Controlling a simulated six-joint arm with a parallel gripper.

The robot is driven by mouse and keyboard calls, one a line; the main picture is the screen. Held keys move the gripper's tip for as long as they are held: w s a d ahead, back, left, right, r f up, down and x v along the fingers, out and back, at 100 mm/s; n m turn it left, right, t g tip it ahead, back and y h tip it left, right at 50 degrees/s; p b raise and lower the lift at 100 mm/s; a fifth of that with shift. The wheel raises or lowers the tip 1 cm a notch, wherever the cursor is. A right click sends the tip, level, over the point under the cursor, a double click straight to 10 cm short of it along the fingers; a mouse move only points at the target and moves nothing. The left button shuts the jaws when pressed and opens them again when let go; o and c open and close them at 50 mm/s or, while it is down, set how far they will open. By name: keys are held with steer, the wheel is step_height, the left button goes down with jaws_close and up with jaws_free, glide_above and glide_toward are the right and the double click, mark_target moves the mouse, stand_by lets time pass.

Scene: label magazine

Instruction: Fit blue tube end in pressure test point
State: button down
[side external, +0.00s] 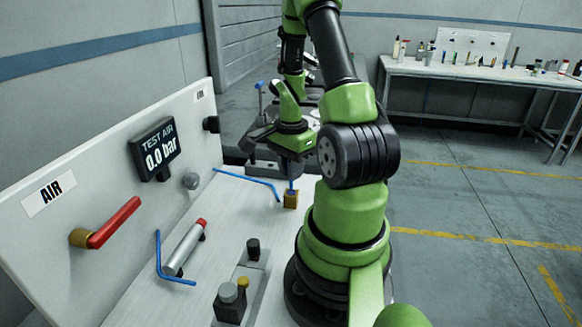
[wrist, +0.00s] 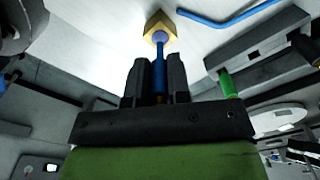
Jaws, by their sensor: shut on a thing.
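My gripper (side external: 291,177) is low over the white bench, pointing down. In the wrist view its two dark fingers (wrist: 159,66) are shut on a straight blue tube (wrist: 159,78). The tube's far end points at a brass block (wrist: 152,21) with a round blue collar and meets or overlaps that collar in the picture. I cannot tell whether the end is inside it. In the side view the blue tube (side external: 292,186) stands roughly upright above the brass block (side external: 291,200), directly under my gripper.
A bent blue tube (side external: 245,178) lies left of the block. Another (side external: 160,262) lies by a silver cylinder (side external: 184,248). The back panel carries a display (side external: 155,150) reading 0.0 bar and a red lever (side external: 114,222). A valve unit (side external: 240,290) stands at the front.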

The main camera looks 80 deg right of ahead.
mark_target(291, 188)
steer(key=shift+f, duration=1.85)
steer(key=c, duration=1)
jaws_free()
steer(key=shift+r, duration=0.1)
step_height(291, 188, up, 10)
steer(key=shift+f, duration=0.15)
